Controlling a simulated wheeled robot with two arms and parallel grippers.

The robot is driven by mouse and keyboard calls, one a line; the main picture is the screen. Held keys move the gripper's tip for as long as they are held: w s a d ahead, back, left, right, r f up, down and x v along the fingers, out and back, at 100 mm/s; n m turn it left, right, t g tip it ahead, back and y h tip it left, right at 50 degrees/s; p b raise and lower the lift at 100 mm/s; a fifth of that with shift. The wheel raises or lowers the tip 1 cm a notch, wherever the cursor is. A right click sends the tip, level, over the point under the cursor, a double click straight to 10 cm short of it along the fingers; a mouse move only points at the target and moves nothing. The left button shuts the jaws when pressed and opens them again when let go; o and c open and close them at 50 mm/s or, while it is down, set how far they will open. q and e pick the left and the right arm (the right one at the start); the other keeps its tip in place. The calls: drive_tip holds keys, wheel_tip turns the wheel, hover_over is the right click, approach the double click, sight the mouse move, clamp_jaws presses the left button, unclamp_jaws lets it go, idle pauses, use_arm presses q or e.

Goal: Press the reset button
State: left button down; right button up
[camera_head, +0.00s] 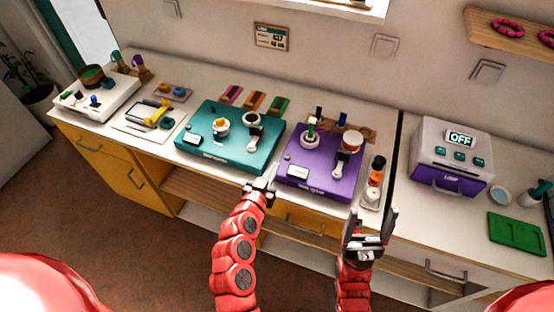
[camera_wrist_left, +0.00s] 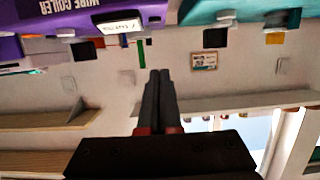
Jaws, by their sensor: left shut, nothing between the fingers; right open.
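I cannot tell which part is the reset button. The lavender machine (camera_head: 452,150) at the right has a display reading OFF and several small teal buttons (camera_head: 459,156). My left gripper (camera_head: 268,180) is shut and empty in front of the counter, near the gap between the teal board (camera_head: 229,152) and the purple board (camera_head: 322,184). Its closed fingers also show in the left wrist view (camera_wrist_left: 160,75), where the purple board reads WIRE COILER. My right gripper (camera_head: 372,212) is open and empty, fingers up, in front of the counter, right of the purple board.
A white board (camera_head: 100,103) and a tray with a yellow tool (camera_head: 158,115) stand at the left. A bottle with an orange band (camera_head: 375,180) stands right of the purple board. A green tray (camera_head: 515,233) lies at the far right. A wall shelf (camera_head: 510,32) is above.

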use_arm(q)
drive_tip(key=shift+s+d, duration=0.1)
idle(0.3)
drive_tip(key=p, duration=0.3)
hover_over(285, 163)
drive_tip(key=shift+s+f, duration=0.25)
drive_tip(key=shift+f, duration=0.85)
drive_tip(key=f, duration=0.3)
drive_tip(key=shift+w+f, duration=0.2)
drive_tip(key=shift+f, duration=0.45)
